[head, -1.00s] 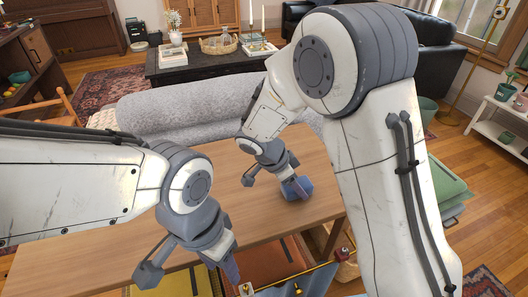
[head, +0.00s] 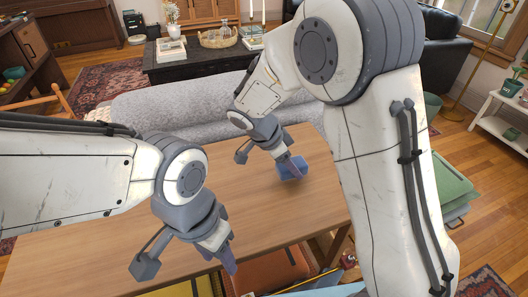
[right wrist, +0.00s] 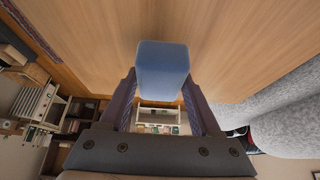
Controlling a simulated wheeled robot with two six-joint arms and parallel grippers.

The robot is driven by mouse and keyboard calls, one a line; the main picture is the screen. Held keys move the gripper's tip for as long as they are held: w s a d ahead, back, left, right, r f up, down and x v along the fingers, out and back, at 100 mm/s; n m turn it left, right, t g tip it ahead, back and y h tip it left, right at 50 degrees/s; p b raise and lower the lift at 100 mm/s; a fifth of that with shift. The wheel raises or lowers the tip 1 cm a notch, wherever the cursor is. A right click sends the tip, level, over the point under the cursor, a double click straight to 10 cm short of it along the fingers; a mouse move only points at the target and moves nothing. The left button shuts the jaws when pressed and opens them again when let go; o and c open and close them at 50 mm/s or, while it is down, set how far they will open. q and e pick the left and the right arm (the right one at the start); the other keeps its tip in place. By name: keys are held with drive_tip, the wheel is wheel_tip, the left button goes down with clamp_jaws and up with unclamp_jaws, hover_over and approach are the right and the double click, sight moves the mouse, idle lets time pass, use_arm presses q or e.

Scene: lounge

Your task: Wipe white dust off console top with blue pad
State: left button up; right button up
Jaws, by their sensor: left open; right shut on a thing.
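The console top (head: 110,235) is a bare-looking light wooden surface across the middle of the head view. I cannot make out any white dust on it. The blue pad (head: 296,170) is at the console's far right part, at my right gripper's (head: 291,166) fingertips. In the right wrist view the blue pad (right wrist: 162,70) sits between the two fingers, which are shut on it, close to or on the wood; contact is unclear. My left gripper (head: 226,258) is open and empty near the console's front edge. My right arm hides part of the console's right end.
A grey sofa (head: 170,100) stands along the console's far side. Orange-brown (head: 275,270) and yellow items show below the front edge. A green box (head: 450,180) stands to the right. A black table (head: 200,66) with a tray and candles is farther back.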

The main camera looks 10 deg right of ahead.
drive_tip(key=shift+r+p, duration=1.3)
drive_tip(key=shift+r, duration=1.3)
